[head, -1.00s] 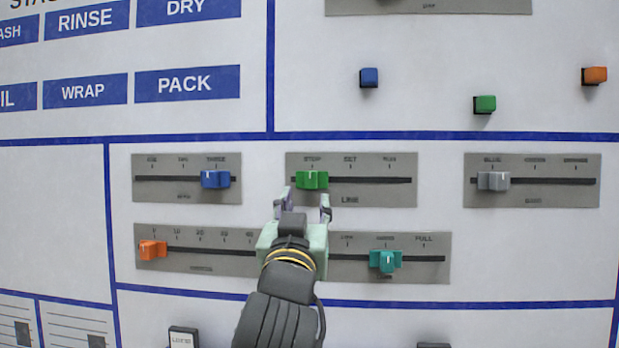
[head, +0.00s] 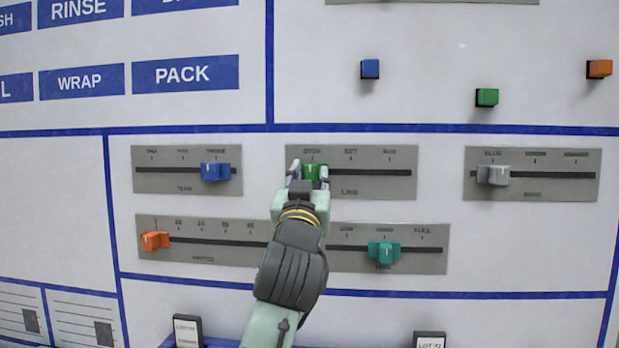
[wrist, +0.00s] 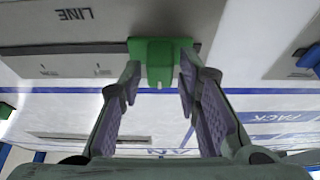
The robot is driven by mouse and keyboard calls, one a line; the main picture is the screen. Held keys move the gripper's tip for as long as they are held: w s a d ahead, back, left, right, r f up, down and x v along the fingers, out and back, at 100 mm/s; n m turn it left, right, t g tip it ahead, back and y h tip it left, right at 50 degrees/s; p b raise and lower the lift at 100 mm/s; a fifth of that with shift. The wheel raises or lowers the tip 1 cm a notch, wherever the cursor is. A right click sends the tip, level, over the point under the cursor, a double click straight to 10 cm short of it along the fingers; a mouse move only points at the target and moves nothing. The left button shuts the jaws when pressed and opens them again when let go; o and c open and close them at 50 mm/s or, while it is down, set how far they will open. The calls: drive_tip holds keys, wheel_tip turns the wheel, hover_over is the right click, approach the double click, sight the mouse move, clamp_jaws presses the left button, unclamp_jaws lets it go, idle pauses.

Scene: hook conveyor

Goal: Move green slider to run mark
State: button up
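The green slider (head: 314,171) sits at the STOP mark, the left end of the slot on the LINE plate (head: 350,188). The plate's right-hand mark, above the slot's right end, appears to be the run mark. My gripper (head: 308,172) is at the green slider, with a finger on each side of it. In the wrist view the green slider (wrist: 160,62) stands between the tips of my open gripper (wrist: 158,85). Gaps show between the fingers and the slider. My gripper hides the slider's lower part in the head view.
A blue slider (head: 215,171) is on the plate to the left, a grey slider (head: 493,175) to the right. Below are an orange slider (head: 155,240) and a teal slider (head: 383,252). The slot right of the green slider is clear.

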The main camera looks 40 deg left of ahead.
clamp_jaws()
idle(0.4)
